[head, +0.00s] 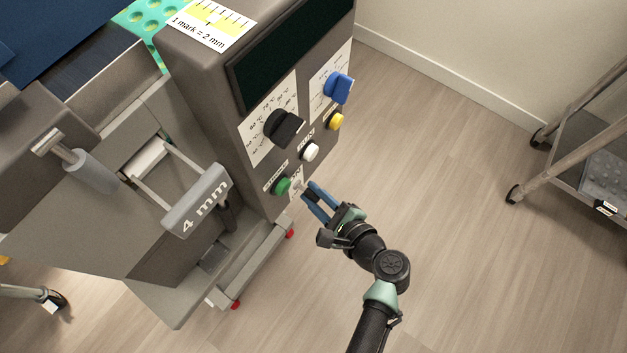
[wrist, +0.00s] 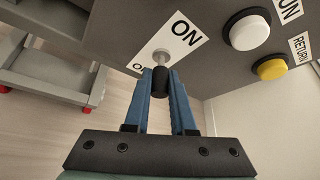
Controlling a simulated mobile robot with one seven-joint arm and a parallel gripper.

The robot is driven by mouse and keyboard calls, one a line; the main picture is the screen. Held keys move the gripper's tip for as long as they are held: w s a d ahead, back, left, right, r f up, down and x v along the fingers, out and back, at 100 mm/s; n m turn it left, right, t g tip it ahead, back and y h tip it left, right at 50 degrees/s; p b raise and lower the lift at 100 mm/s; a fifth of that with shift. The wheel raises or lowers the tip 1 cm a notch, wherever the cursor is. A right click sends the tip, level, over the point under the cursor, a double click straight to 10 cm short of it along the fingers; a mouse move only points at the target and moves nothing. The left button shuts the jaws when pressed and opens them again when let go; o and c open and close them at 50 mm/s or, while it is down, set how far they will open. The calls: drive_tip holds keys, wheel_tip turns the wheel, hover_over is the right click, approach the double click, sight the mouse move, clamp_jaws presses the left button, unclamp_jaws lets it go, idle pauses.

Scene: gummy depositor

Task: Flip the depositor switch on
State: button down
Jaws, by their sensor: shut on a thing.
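The depositor switch (wrist: 162,58) shows in the wrist view as a small metal lever with a dark tip, on a white label. The label reads ON at one end; the word at the other end is partly hidden. My gripper (wrist: 160,80) is shut on the dark tip, with a blue finger on each side. I cannot tell clearly which way the lever leans. In the head view my gripper (head: 305,188) is at the lower front of the grey depositor (head: 205,110), where its fingers largely hide the switch.
A green button (head: 282,185), a white button (head: 310,152) and a yellow button (head: 336,121) sit close by on the panel. A black knob (head: 284,127) and a blue knob (head: 338,88) are above. A metal cart (head: 575,130) stands right; the floor between is clear.

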wheel_tip(320, 180, up, 2)
drive_tip(key=g+h+p, duration=0.2)
drive_tip(key=p, duration=0.7)
drive_tip(key=shift+r+n+g+h, duration=0.1)
drive_tip(key=shift+n+g+h, duration=0.2)
drive_tip(key=shift+n, duration=0.1)
drive_tip(key=p, duration=0.2)
drive_tip(key=shift+a+g+h+p, duration=0.1)
drive_tip(key=shift+g+h+p, duration=0.2)
drive_tip(key=shift+h+p, duration=0.1)
drive_tip(key=shift+p, duration=0.35)
drive_tip(key=shift+f, duration=0.2)
drive_tip(key=c, duration=0.8)
unclamp_jaws()
drive_tip(key=shift+w, duration=0.1)
drive_tip(key=shift+o, duration=0.2)
drive_tip(key=shift+r, duration=0.15)
drive_tip(key=p+v, duration=0.3)
drive_tip(key=v, duration=0.9)
drive_tip(key=shift+r, duration=0.45)
